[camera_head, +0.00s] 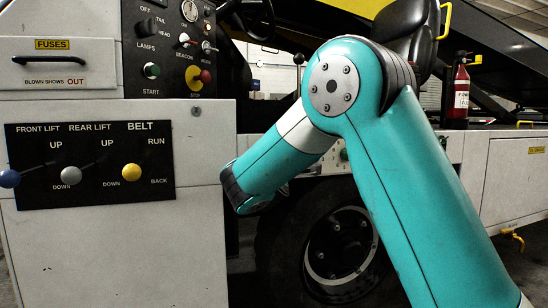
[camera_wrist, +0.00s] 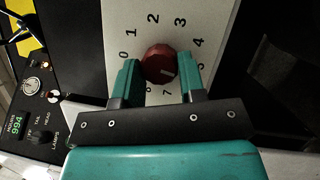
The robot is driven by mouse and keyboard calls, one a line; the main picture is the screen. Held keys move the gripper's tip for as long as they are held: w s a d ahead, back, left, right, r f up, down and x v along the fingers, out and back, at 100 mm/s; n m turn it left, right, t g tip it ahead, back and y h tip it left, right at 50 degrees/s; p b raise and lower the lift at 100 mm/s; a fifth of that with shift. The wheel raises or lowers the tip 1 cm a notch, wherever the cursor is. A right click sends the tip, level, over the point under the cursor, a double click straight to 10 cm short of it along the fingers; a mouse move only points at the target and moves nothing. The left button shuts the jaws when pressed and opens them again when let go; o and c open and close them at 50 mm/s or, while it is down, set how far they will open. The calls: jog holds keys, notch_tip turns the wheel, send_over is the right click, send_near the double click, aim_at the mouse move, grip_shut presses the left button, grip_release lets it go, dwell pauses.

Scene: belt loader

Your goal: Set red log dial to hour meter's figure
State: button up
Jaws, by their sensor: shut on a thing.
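The red dial (camera_wrist: 158,62) sits on a white plate (camera_wrist: 187,13) in the wrist view, with numbers around it. 0, 1, 2, 3 and 4 show clearly; 7 and 8 show lower down, and those near the fingers are partly hidden. A pale mark on the dial's face lies toward its lower right; I cannot tell its exact figure. My gripper (camera_wrist: 160,64) has one teal finger on each side of the dial and is shut on it.
A control panel with a red stop button (camera_head: 206,77) stands at the left in the head view. Below it are blue, grey and yellow lever knobs (camera_head: 131,172). A wheel (camera_head: 340,250) lies behind my arm. A fire extinguisher (camera_head: 461,95) stands at the right.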

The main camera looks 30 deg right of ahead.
jog(key=m+y+p, duration=0.3)
jog(key=m, duration=0.4)
jog(key=m+g+y+p, duration=0.1)
jog(key=m+y+p, duration=0.2)
jog(key=m, duration=0.3)
jog(key=d+r+m+y+p, duration=0.1)
jog(key=m+y+p, duration=0.2)
jog(key=m, duration=0.4)
jog(key=shift+s+m+g+y, duration=0.1)
jog(key=shift+m+g+y, duration=0.25)
jog(key=shift+y, duration=0.35)
dwell(0.5)
jog(key=o, duration=0.9)
jog(key=shift+o, duration=0.2)
